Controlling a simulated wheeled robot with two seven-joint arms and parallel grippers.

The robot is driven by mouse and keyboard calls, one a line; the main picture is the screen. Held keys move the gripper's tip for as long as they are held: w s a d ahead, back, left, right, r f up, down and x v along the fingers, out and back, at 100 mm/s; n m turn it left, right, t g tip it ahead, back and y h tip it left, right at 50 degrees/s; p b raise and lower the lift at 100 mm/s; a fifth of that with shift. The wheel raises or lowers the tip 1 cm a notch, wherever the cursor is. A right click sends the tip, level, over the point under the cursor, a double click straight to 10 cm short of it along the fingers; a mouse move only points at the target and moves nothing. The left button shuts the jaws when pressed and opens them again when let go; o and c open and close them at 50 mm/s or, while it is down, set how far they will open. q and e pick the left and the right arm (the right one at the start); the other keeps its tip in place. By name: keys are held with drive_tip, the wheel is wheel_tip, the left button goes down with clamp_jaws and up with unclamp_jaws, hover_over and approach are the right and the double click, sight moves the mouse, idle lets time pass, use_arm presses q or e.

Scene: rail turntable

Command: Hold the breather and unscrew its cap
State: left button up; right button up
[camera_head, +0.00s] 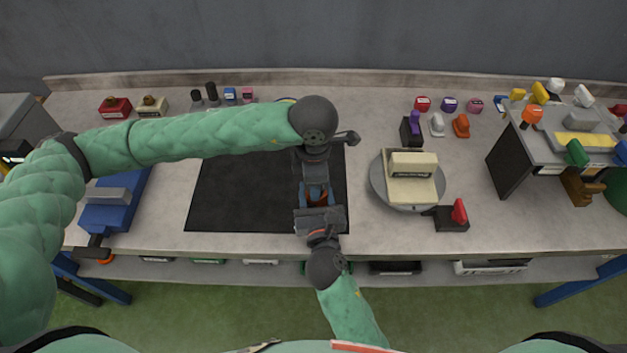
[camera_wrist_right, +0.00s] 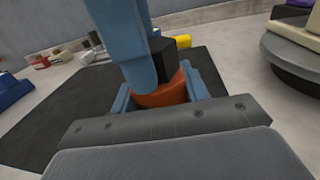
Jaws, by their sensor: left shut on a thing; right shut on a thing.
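The breather shows as an orange round body (camera_wrist_right: 165,97) with a black faceted cap (camera_wrist_right: 163,58) on top in the right wrist view. In the head view only a small orange patch (camera_head: 318,199) shows between my grippers. My left gripper (camera_head: 316,190) comes down from above, and its blue fingers are shut on the black cap. My right gripper (camera_head: 319,206) comes from the front edge, and its blue fingers are shut around the orange body. The fingers hide much of the cap and body. I cannot tell how far the cap is turned.
A black mat (camera_head: 235,195) lies left of and under the grippers. A round turntable (camera_head: 378,183) bearing a cream block (camera_head: 412,180) stands close on the right. A black block with a red knob (camera_head: 452,216) is near the front edge. Small coloured parts line the back.

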idle(0.3)
use_arm(q)
drive_tip(key=n, duration=0.3)
drive_tip(key=shift+n, duration=0.4)
drive_tip(key=shift+s+d+n, duration=0.1)
drive_tip(key=shift+n, duration=1.1)
drive_tip(key=shift+f+n, duration=0.1)
drive_tip(key=shift+n, duration=0.6)
drive_tip(key=shift+r, duration=1.7)
drive_tip(key=shift+r, duration=2.4)
